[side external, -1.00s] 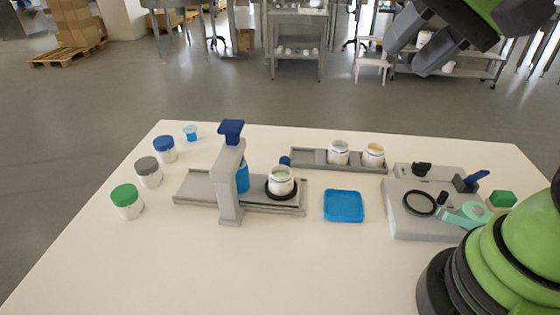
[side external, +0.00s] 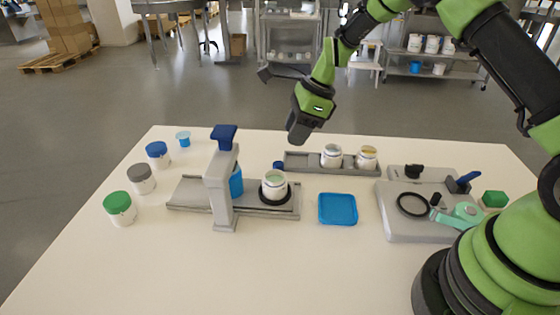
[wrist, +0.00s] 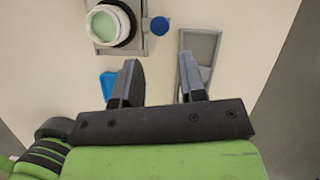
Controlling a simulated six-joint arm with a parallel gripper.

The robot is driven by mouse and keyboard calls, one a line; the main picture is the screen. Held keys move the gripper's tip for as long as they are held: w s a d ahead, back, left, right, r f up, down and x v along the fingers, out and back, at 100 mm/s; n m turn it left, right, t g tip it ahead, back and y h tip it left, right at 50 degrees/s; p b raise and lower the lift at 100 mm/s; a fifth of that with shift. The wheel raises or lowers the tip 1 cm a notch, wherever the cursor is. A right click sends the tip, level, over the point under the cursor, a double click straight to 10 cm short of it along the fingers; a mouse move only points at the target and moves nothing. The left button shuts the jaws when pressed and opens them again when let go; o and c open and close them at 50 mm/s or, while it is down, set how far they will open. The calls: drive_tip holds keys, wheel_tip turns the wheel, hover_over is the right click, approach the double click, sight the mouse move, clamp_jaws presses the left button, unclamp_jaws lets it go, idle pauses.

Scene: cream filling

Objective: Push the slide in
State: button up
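The grey slide (side external: 189,192) runs through the base of the dispenser (side external: 221,183), which has a blue top. A white jar (side external: 274,183) with pale green content sits upright in a black ring on the slide's right part, beside the dispenser; the wrist view shows it at top left (wrist: 107,25). A blue knob (wrist: 159,25) stands beside the slide's end, also visible in the side view (side external: 278,165). My gripper (wrist: 159,62) is open and empty, fingers apart. In the side view my gripper (side external: 298,134) hangs above the back table edge, behind the knob.
A grey tray (side external: 300,163) with two open jars stands right of the knob, close to my gripper. A blue dish (side external: 338,209) lies in front of it. A grey fixture (side external: 393,220) is at the right. Several lidded jars stand at the left. The front table is clear.

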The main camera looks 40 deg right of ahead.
sight(279, 163)
drive_tip(key=x, duration=0.9)
